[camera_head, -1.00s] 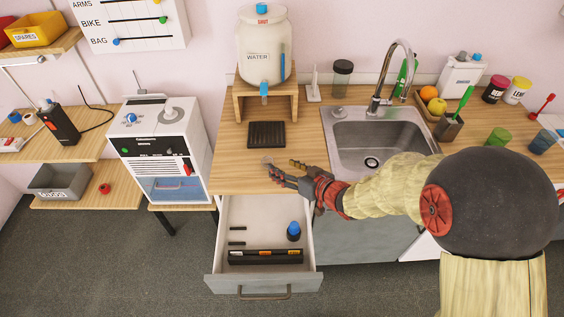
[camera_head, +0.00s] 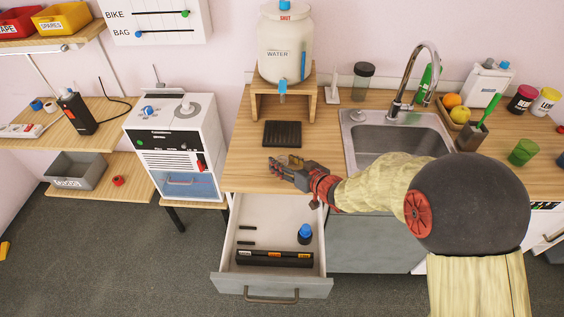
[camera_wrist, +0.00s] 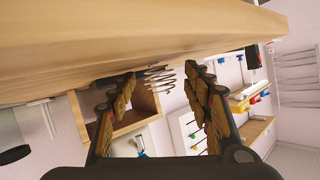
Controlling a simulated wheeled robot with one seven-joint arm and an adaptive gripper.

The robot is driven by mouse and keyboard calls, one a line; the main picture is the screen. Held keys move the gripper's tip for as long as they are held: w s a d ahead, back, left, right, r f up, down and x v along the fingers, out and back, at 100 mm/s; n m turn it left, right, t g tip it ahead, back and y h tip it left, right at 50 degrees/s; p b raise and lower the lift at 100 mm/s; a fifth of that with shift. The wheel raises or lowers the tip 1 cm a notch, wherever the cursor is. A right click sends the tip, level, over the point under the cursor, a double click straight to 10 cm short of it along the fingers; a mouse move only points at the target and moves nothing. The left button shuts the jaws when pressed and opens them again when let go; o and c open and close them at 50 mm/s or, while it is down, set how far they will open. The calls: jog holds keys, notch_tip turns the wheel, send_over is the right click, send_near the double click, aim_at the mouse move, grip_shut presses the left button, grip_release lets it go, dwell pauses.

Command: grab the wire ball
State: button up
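The wire ball shows in the wrist view as dark thin wire coils (camera_wrist: 160,78) near the wooden counter surface. It lies between the ends of my gripper's two fingers (camera_wrist: 166,80), with a visible gap beside the fingers. My gripper is open, with brown padded inner faces. In the head view my gripper (camera_head: 280,166) is low over the counter, left of the sink and in front of the black mat. There the ball is too small or covered by the fingers to make out.
The black ridged mat (camera_head: 282,134) and the water dispenser (camera_head: 285,45) on its wooden stand (camera_head: 311,92) are behind my gripper. The open drawer (camera_head: 270,286) is below the counter edge. The sink (camera_head: 354,122) is to the right. The counter left of the mat is clear.

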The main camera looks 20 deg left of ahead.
jog(key=c, duration=0.8)
jog(key=shift+c, duration=0.2)
